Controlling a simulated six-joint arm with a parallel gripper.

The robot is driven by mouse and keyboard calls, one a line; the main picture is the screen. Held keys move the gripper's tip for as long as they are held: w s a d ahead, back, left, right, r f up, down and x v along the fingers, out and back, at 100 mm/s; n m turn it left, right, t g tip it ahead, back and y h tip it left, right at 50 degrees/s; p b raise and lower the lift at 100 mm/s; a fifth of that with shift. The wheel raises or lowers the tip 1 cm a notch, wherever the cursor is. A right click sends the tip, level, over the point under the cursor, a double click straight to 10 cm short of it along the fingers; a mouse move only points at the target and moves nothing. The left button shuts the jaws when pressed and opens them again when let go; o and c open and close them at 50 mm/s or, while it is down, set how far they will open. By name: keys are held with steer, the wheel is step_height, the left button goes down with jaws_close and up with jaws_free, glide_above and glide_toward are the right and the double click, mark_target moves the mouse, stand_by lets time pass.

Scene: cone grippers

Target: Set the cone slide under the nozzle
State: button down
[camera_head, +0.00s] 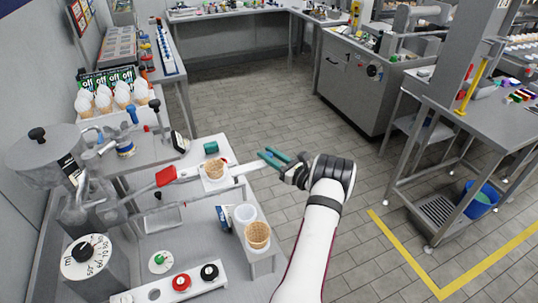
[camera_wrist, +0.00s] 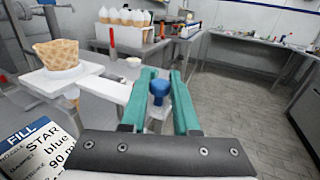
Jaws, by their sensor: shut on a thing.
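A waffle cone (camera_head: 214,171) sits upright in the white cone slide (camera_head: 213,184), on the bench to the right of the filling machine (camera_head: 85,195). In the wrist view the cone (camera_wrist: 57,54) stands in the slide's plate (camera_wrist: 62,80) at left. My gripper (camera_head: 268,158) is at the slide's right end. Its green fingers close on the slide's blue knob (camera_wrist: 159,89), seen between the fingertips in the wrist view. In the head view the fingers hide the knob. I cannot clearly make out the nozzle; a red part (camera_head: 166,176) is just left of the cone.
A label card (camera_wrist: 35,145) reads FILL, STAR, blue. A control panel (camera_head: 180,283) with knobs is in front. White-topped cones (camera_head: 105,98) stand at the back left.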

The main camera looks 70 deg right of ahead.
mark_target(244, 168)
steer(key=w+a, duration=0.5)
steer(key=shift+w+a, duration=0.35)
steer(key=shift+a, duration=0.05)
steer(key=c, duration=0.7)
jaws_free()
steer(key=v, duration=1.5)
steer(key=shift+s+a, duration=0.15)
steer(key=shift+s, duration=0.2)
